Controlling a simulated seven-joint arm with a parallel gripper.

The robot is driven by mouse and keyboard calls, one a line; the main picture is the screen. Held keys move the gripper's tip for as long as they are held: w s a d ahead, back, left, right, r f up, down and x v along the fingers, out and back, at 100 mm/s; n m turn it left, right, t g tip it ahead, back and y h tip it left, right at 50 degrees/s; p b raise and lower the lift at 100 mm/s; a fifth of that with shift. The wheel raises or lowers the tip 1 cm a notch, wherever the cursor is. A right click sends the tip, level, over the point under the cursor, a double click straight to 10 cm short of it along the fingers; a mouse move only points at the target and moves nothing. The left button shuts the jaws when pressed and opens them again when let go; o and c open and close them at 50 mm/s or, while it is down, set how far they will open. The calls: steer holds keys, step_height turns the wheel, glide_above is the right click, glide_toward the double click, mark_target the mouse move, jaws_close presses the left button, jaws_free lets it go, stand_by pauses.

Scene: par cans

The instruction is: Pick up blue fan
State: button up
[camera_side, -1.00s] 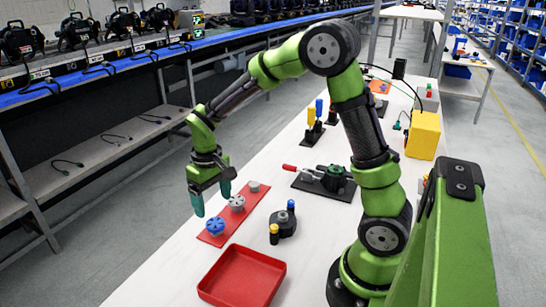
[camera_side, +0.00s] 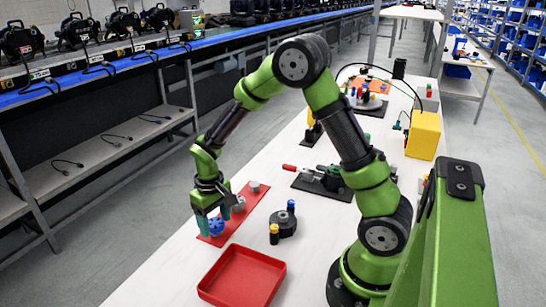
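The blue fan (camera_side: 216,227) sits at the near end of a red strip (camera_side: 208,239) on the white table. My gripper (camera_side: 213,222) is low over that end, pointing down, with its teal fingers apart. One finger is at the left of the blue fan, the other at its right and slightly behind. A gap shows between the fingers, with the fan partly covered by them. Whether either finger touches the fan cannot be told. Two grey fans stand farther along the strip; the nearer one (camera_side: 239,205) is close to the right finger, the farther one (camera_side: 254,187) is clear.
An empty red tray (camera_side: 243,279) lies at the near table edge. A dark fixture with blue and yellow knobs (camera_side: 283,222) stands right of the strip. A black plate with a red-handled clamp (camera_side: 318,179) is farther back. A yellow box (camera_side: 423,136) stands at the right.

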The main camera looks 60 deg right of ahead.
steer(key=c, duration=0.8)
steer(key=shift+r, duration=0.1)
